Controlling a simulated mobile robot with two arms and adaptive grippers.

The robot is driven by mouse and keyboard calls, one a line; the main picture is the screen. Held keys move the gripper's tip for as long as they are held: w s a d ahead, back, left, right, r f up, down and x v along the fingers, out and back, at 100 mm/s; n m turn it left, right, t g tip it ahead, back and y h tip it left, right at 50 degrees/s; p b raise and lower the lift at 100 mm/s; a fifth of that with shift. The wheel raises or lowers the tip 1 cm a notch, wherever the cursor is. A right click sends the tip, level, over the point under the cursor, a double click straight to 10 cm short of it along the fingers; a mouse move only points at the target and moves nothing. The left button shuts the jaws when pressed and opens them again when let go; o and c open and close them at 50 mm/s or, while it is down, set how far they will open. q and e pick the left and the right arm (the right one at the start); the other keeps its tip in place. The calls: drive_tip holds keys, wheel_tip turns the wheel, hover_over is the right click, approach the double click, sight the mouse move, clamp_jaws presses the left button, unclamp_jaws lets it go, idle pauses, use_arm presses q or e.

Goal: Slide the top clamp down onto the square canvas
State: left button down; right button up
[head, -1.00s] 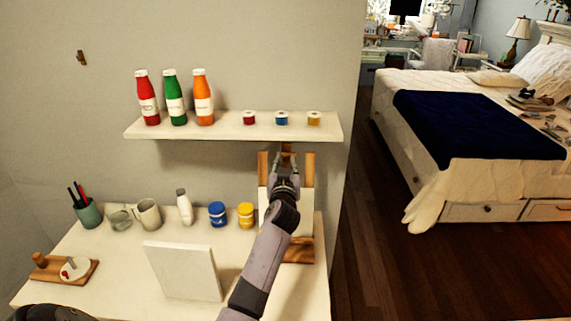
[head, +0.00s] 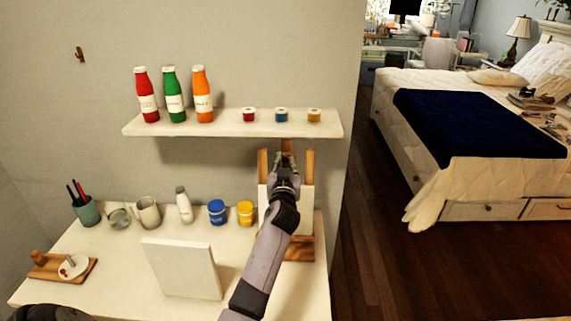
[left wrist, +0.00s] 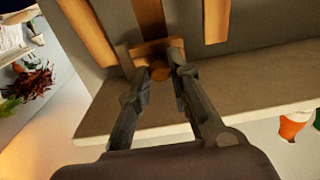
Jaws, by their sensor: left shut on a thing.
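The wooden easel (head: 299,253) stands at the right end of the white table, with the square white canvas (head: 306,211) on it. My left gripper (head: 287,159) is at the top of the easel, in front of the middle post, and with my forearm it covers much of the canvas. In the left wrist view its two fingers (left wrist: 160,73) are shut on the round wooden knob of the top clamp (left wrist: 178,49), between the easel's wooden posts. The canvas's contact with the clamp is hidden. My right gripper is not in view.
A shelf (head: 225,123) with several bottles and small jars hangs just above the clamp; it also shows close in the left wrist view (left wrist: 250,90). Another white canvas (head: 182,270) leans on the table (head: 110,270). Blue and yellow jars (head: 245,213) stand left of the easel.

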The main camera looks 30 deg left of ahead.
use_arm(q)
wheel_tip(320, 180, down, 9)
drive_tip(key=s+d+b, duration=0.1)
drive_tip(key=s+b, duration=0.1)
drive_tip(key=b, duration=0.5)
drive_tip(key=shift+b, duration=0.4)
drive_tip(key=shift+d+f, duration=0.1)
drive_tip(key=c, duration=1.5)
unclamp_jaws()
wheel_tip(320, 180, up, 10)
drive_tip(key=shift+r, duration=0.1)
